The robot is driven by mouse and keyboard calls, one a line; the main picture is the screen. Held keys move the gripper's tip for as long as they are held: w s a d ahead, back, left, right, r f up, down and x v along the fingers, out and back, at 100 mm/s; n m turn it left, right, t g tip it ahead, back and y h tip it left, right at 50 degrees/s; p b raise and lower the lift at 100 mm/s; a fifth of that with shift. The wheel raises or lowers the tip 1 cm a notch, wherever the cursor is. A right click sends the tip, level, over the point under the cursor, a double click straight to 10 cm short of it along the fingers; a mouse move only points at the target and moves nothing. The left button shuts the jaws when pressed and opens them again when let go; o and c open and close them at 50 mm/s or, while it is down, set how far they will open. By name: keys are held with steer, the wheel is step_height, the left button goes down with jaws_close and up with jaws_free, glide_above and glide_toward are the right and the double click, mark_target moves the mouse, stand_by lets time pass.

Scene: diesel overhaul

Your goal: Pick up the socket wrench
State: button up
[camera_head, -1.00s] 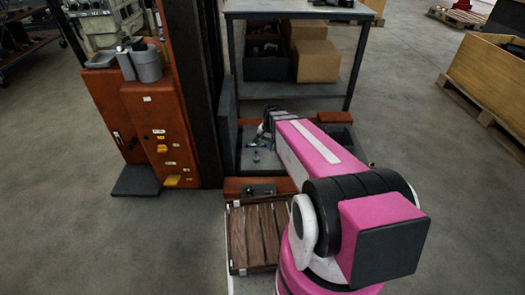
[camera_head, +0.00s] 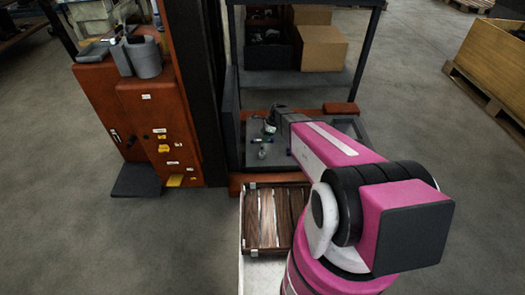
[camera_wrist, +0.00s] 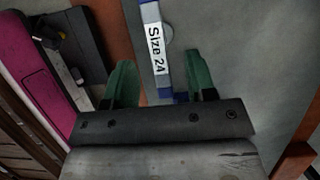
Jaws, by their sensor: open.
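A blue bar with a white label reading "Size 24" (camera_wrist: 156,48), which looks like the socket wrench, lies over a grey surface in the wrist view. My gripper (camera_wrist: 160,78) is open, with one green finger on each side of the bar. The bar runs between the fingers toward the palm, and its near end is hidden. I cannot tell how far above the surface the fingers are. In the head view my gripper (camera_head: 271,127) is small and partly hidden by my arm, low over a grey platform (camera_head: 247,158) with small bluish items (camera_head: 263,151).
An orange cabinet (camera_head: 155,125) and a dark upright post (camera_head: 197,90) stand left of the platform. A shelf (camera_head: 300,82) with boxes stands behind it. A wooden slatted panel (camera_head: 268,218) lies in front. Open floor (camera_head: 90,240) is at the left.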

mark_target(261, 142)
steer(key=x, duration=0.6)
steer(key=shift+s+a+f, duration=0.1)
steer(key=shift+s+f, duration=0.05)
steer(key=shift+f, duration=0.2)
jaws_close()
